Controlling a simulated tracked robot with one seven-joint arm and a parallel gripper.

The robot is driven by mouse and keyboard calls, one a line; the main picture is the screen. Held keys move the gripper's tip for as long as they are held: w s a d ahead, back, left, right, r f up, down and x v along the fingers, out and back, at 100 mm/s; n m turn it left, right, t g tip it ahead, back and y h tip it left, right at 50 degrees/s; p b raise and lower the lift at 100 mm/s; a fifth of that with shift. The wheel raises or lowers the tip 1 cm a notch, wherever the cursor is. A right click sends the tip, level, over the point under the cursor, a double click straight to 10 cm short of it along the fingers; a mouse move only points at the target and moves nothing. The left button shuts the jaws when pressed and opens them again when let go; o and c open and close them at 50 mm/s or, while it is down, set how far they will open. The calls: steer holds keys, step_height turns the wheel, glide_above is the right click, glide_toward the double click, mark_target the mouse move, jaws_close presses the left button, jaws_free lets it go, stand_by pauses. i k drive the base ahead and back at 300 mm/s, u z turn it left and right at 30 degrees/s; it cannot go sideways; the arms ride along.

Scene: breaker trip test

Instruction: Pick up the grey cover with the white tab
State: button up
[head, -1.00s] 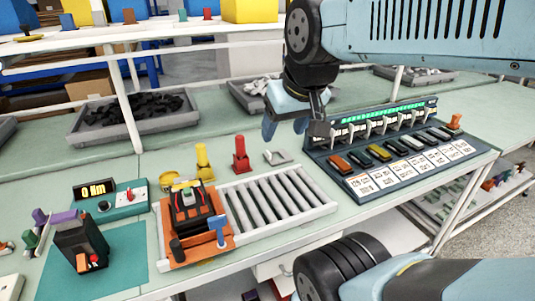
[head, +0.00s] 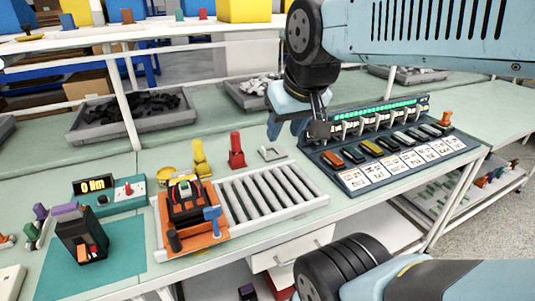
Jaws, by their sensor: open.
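A small pale grey piece (head: 271,153) lies flat on the green bench top, behind the roller strip. It looks like the grey cover, but it is too small to tell its white tab for sure. My gripper (head: 287,131) hangs open and empty above the bench, just above this piece in the picture and left of the coloured-module rack. A gap shows between the fingers and the piece. My wrist hides part of the bench behind it.
The rack (head: 395,168) with cards and coloured modules stands right. A red post (head: 236,151) and yellow post (head: 200,160) stand left of the piece. The roller strip (head: 274,196) and orange fixture (head: 191,240) lie in front. Grey bins (head: 130,128) stand behind.

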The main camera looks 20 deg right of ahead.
mark_target(282, 154)
steer(key=k, duration=0.4)
steer(key=u, duration=1.6)
steer(key=k, duration=0.65)
steer(key=z, duration=1.6)
steer(key=i, duration=1)
